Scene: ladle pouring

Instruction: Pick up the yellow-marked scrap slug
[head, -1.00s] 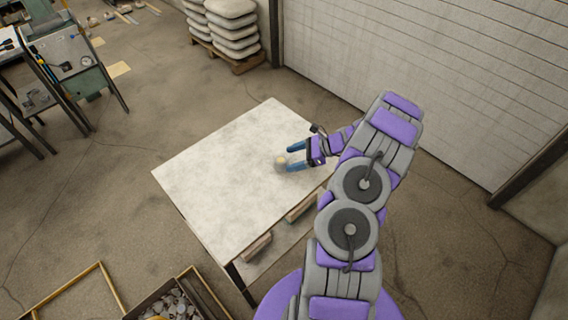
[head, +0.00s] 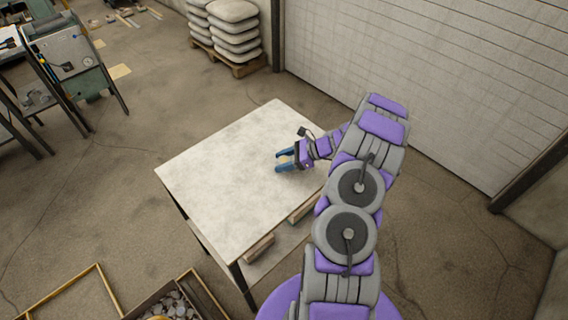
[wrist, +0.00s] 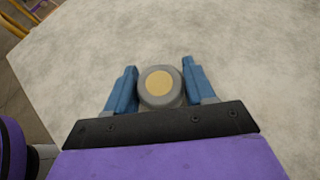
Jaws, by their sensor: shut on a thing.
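The scrap slug (wrist: 159,87) is a short grey round piece with a yellow disc on its top. In the wrist view it sits between the two blue fingers of my gripper (wrist: 160,88), well inside the fingertips. My gripper is shut on it. In the head view my gripper (head: 282,162) is low at the right part of the pale table top (head: 215,185), and the slug can hardly be made out between the fingers. I cannot tell any gap between slug and table.
The rest of the table top is bare. A bin of grey slugs (head: 172,304) stands on the floor at the lower left, beside a yellow-edged frame (head: 70,287). Stacked sacks (head: 232,35) and a machine bench (head: 70,60) stand farther back.

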